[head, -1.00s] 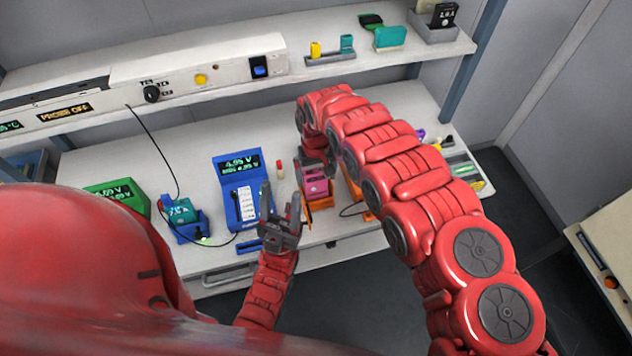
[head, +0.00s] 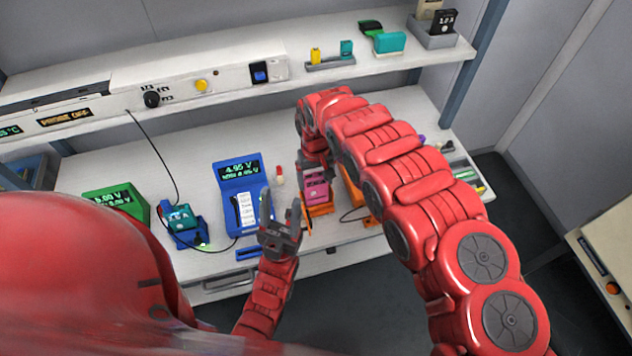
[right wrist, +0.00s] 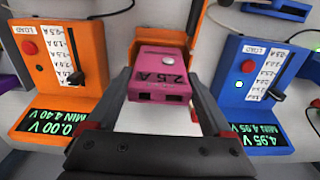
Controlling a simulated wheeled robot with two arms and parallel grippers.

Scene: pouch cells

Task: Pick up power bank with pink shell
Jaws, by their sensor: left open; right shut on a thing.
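My left gripper (head: 281,222) is open and empty, left of the pink power bank near the bench's front edge.
A blue load tester (head: 238,172) stands left of the pink power bank; an orange tester (right wrist: 50,65) shows in the right wrist view. A teal power bank (head: 181,217) sits in a blue dock further left, by a green meter (head: 118,202). A shelf (head: 390,62) runs above.

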